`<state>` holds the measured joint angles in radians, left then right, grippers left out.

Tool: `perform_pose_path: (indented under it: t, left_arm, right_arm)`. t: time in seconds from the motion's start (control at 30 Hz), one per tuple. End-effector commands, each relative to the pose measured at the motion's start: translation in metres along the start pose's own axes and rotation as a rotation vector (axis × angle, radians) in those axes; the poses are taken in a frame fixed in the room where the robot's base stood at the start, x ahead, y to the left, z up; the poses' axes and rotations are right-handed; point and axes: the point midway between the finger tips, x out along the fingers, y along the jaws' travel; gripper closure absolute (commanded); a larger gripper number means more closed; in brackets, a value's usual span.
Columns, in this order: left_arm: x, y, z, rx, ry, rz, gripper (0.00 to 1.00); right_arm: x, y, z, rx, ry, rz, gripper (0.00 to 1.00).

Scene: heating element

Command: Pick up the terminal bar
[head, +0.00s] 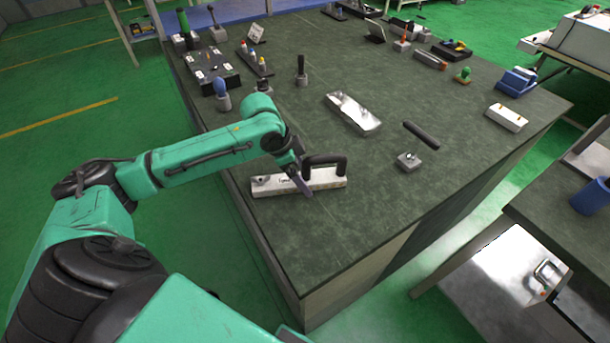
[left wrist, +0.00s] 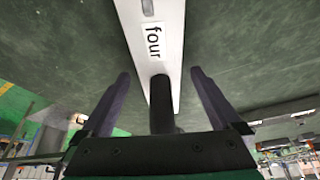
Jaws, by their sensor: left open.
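The terminal bar, a long pale bar with a black arched handle, lies on the near left part of the dark table in the head view (head: 266,186). In the left wrist view the terminal bar (left wrist: 152,14) runs up the middle, with a label reading "four". My left gripper (head: 302,180) is at the bar, beside the handle's left end. In the left wrist view my left gripper (left wrist: 159,74) is open, with one finger on each side of the bar and a dark upright part of the handle between them. Contact cannot be told. My right gripper is not in view.
A metal plate with small knobs (head: 352,112) lies further back. A small grey block (head: 408,161) with a black rod (head: 421,135) stands to the right. Several tools and holders crowd the far side. The table (head: 345,235) is clear in front of the bar.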

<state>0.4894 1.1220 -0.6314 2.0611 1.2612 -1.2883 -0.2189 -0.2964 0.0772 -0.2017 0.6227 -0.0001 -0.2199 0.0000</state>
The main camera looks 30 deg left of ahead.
Motion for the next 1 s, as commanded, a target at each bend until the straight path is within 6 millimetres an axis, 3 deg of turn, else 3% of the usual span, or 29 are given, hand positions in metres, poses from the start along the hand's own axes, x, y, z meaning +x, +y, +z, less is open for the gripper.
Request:
perform_pose_path:
  t: [0.13,0.3,0.4,0.77,0.87,1.0]
  left_arm:
    - [0.0,0.0,0.0,0.0,0.0,0.0,0.03]
    - [0.0,0.0,0.0,0.0,0.0,0.0,0.68]
    - [-0.001,0.0,0.0,-0.001,0.0,0.0,1.0]
    - [-0.008,-0.001,-0.004,0.0,0.003,-0.002,1.0]
    - [-0.021,-0.002,-0.009,0.0,0.004,-0.005,1.0]
    - [-0.056,-0.002,-0.024,0.002,0.007,-0.007,1.0]
  right_arm:
    - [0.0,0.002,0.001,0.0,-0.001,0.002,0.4]
    - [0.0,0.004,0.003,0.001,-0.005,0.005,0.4]
    - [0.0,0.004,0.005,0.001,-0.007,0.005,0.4]
    - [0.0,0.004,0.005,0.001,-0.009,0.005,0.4]
    - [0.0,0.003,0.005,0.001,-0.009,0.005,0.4]
    - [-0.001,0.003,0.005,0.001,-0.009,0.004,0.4]
